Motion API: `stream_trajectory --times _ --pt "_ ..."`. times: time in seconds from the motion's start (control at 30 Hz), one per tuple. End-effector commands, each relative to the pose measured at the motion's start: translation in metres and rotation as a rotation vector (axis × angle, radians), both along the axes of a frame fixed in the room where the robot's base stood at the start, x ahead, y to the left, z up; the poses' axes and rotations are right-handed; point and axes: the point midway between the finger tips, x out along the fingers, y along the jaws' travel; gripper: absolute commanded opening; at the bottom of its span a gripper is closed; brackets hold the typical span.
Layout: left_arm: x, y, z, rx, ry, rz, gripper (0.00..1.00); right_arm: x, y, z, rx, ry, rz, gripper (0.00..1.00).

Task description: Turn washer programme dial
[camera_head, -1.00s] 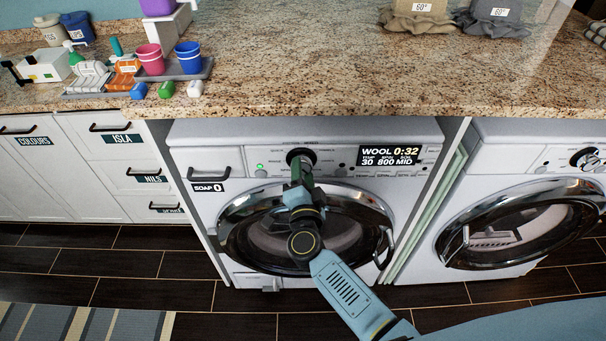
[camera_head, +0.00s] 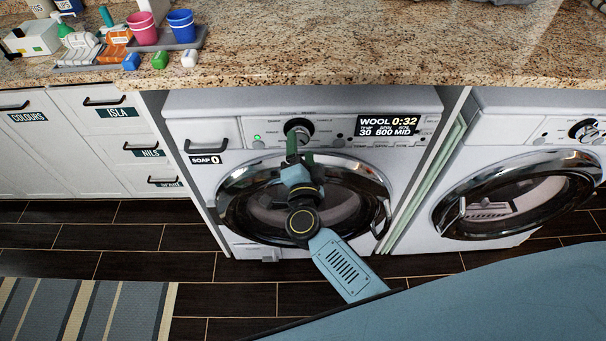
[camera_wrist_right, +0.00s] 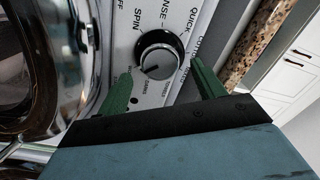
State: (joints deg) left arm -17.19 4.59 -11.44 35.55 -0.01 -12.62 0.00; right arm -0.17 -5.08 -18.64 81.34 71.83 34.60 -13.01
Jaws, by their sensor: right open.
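The washer programme dial (camera_head: 299,130) is a round black knob with a silver face, on the front panel of the left washer (camera_head: 225,110). Its display (camera_head: 387,126) reads WOOL 0:32, 30, 800, MID. My right gripper (camera_head: 292,148) is just below and in front of the dial. In the right wrist view the dial (camera_wrist_right: 158,55) shows between and beyond the open green fingers, clear of both. Its pointer mark is toward the lower left there, with SPIN and QUICK among the printed words. My left gripper is not in view.
The granite counter (camera_head: 330,60) overhangs the washer, with cups on a tray (camera_head: 186,40) at the left. The round glass door (camera_head: 345,205) is below the dial. A second machine (camera_head: 520,190) stands at the right. The floor (camera_head: 150,240) in front is dark tile.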

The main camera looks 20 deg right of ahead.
Motion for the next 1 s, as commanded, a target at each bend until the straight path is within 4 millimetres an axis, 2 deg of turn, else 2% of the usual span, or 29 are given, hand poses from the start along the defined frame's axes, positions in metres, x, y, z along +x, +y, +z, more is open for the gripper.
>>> stream_trajectory --times 0.3,0.5,0.7,1.0 --pt "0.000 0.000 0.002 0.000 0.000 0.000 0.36 -0.070 0.018 -0.003 0.003 0.004 0.000 0.68" --pt "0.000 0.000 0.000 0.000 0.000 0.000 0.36 -0.100 0.025 -0.003 0.003 0.002 0.001 0.68" --pt "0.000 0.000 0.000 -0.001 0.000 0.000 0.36 -0.111 0.028 -0.003 0.003 0.000 0.000 0.68" --pt "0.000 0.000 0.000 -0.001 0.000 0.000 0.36 -0.111 0.028 -0.003 0.002 0.000 0.000 0.68"
